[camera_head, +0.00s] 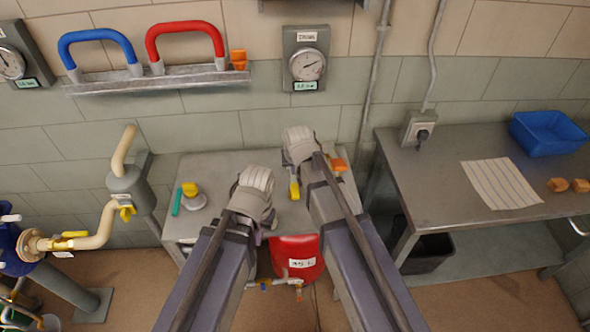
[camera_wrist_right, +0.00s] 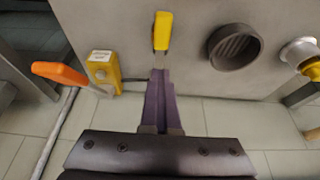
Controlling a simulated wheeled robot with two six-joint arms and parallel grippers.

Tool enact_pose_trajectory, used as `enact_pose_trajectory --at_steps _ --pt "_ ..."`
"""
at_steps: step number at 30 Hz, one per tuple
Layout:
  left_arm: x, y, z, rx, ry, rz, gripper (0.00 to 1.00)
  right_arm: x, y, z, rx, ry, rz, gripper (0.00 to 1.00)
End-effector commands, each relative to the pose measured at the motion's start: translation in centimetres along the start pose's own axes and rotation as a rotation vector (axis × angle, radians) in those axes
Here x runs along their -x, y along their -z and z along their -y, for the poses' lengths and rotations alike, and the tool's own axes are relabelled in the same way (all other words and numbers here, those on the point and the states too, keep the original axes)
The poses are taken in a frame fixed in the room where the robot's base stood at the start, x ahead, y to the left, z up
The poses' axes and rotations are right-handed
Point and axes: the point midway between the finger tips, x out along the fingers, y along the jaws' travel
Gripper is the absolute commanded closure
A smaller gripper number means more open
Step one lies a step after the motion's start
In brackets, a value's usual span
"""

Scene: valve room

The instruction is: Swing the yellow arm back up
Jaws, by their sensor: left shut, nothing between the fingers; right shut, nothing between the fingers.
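The yellow arm (camera_wrist_right: 162,31) shows in the right wrist view as a short yellow lever on a thin metal stem. In the head view its yellow part (camera_head: 294,188) shows just below my right gripper (camera_head: 299,150). In the right wrist view the right gripper's purple fingers (camera_wrist_right: 159,80) are shut and empty, with their tips close to the lever's stem end. I cannot tell whether they touch it. My left gripper (camera_head: 256,205) is over the front of the grey cabinet, shut and empty, its fingertips mostly hidden.
The grey cabinet (camera_head: 225,165) also carries a yellow-topped knob (camera_head: 191,190) and an orange handle (camera_wrist_right: 60,73) beside a yellow box (camera_wrist_right: 102,70). A wall gauge (camera_head: 306,64) hangs behind; a workbench (camera_head: 425,185) stands at the right.

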Motion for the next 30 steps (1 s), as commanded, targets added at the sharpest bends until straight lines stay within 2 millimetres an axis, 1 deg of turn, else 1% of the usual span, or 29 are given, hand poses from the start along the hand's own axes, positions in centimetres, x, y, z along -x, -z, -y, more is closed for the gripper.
enact_pose_trajectory --at_steps 6,7,23,30 --pt "0.0 0.0 0.0 0.0 0.0 0.0 1.0 0.0 0.0 0.0 0.0 0.0 0.0 1.0" --pt "0.0 0.0 0.0 0.0 0.0 0.0 1.0 0.0 0.0 0.0 0.0 0.0 0.0 0.98" --pt "0.0 0.0 0.0 0.0 0.0 0.0 1.0 0.0 0.0 0.0 0.0 0.0 0.0 0.39" --pt "0.01 0.0 0.0 0.0 0.0 0.0 1.0 0.01 0.0 0.0 0.0 0.0 0.0 0.38"
